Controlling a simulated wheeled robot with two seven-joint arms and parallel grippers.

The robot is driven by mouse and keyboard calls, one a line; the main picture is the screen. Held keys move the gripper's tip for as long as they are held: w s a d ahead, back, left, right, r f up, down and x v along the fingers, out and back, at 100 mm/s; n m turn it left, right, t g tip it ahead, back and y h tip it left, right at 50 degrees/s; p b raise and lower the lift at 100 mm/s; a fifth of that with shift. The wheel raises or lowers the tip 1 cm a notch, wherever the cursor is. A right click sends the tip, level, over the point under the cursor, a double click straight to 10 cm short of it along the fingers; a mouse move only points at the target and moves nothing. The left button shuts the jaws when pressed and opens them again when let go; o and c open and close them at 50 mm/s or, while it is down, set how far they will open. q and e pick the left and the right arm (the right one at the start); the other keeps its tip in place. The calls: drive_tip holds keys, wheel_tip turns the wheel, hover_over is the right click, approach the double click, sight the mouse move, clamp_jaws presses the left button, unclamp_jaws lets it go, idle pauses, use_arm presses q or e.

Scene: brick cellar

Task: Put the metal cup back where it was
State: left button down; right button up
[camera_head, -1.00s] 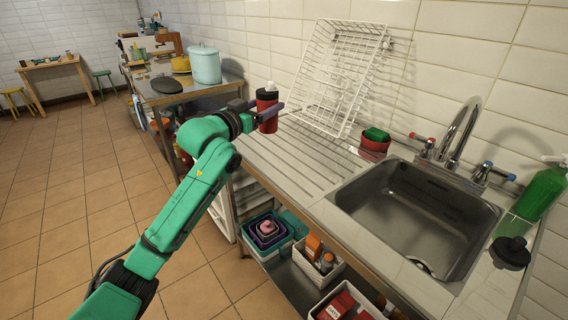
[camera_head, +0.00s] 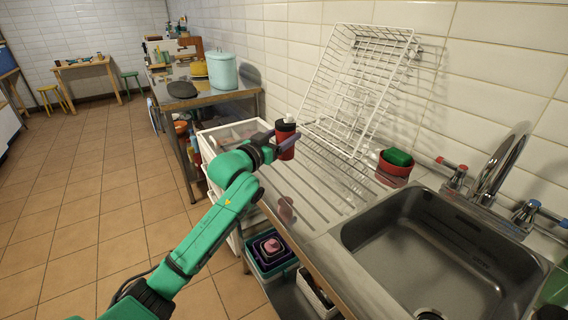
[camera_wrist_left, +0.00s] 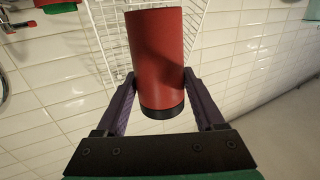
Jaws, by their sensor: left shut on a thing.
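A red cylinder (camera_head: 286,131) with a dark band and a white tip is in my left gripper (camera_head: 279,146); I take it for the metal cup. In the left wrist view the red cup (camera_wrist_left: 157,55) lies between both purple fingers (camera_wrist_left: 161,103), which press on its sides near the dark band. In the head view it is held above the left end of the ribbed metal drainboard (camera_head: 305,190), with a reddish reflection below it. The far side of the cup is hidden. My right gripper is not in view.
A white wire rack (camera_head: 352,85) leans on the tiled wall behind. A red bowl with a green sponge (camera_head: 396,165) sits beside the sink (camera_head: 425,255). A side table at the back holds a light-blue pot (camera_head: 222,72). Open floor lies left.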

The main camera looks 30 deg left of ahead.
use_arm(q)
wheel_tip(320, 180, down, 9)
drive_tip(key=shift+s+r, duration=0.1)
drive_tip(key=shift+r, duration=0.05)
drive_tip(key=shift+f, duration=0.2)
unclamp_jaws()
drive_tip(key=shift+r, duration=0.2)
drive_tip(key=s+a, duration=0.1)
drive_tip(key=s, duration=1.1)
drive_tip(key=shift+a+b, duration=0.3)
drive_tip(key=shift+b, duration=0.15)
